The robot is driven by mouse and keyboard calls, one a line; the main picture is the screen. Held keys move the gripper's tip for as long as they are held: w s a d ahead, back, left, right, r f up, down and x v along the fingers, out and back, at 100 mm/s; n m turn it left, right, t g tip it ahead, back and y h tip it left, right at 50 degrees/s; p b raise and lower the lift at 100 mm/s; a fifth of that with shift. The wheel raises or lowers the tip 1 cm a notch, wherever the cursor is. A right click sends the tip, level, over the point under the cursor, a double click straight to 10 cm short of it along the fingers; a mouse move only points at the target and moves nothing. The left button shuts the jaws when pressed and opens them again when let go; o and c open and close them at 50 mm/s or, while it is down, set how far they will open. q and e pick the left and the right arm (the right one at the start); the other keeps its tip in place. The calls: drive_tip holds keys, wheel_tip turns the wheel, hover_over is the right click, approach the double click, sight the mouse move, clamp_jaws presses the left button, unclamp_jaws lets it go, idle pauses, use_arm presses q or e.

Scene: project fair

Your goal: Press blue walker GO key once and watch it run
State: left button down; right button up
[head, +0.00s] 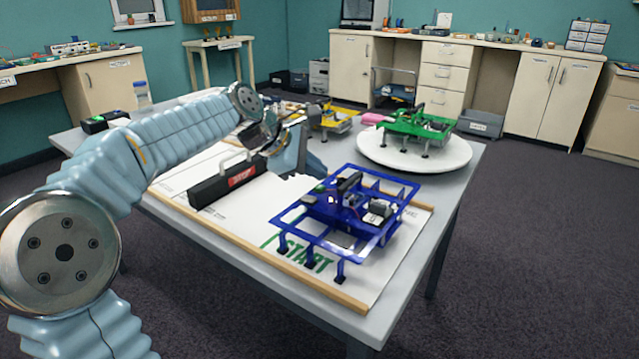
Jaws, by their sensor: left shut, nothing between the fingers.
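The blue walker (382,236), an open blue frame on several short legs, stands on the white board (215,212) near the green START lettering (290,252). Dark parts and a small board sit on its frame. A small green patch shows at its left rear; I cannot tell whether this is the GO key. My left gripper (300,168) reaches in from the left, just behind the walker's rear left side. It is shut and empty. Its fingertips are partly hidden, and I cannot tell whether they touch the walker. My right gripper is not in view.
A black block (228,183) with a pale handle and red label lies on the board, left of the walker. Wooden strips (335,294) edge the board. A green walker (415,127) stands on a round white stand (455,158); a yellow walker (333,118) stands behind.

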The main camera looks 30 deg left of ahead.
sight(316, 188)
use_arm(q)
wheel_tip(316, 188, up, 3)
drive_tip(key=p, duration=0.3)
drive_tip(key=shift+r, duration=1)
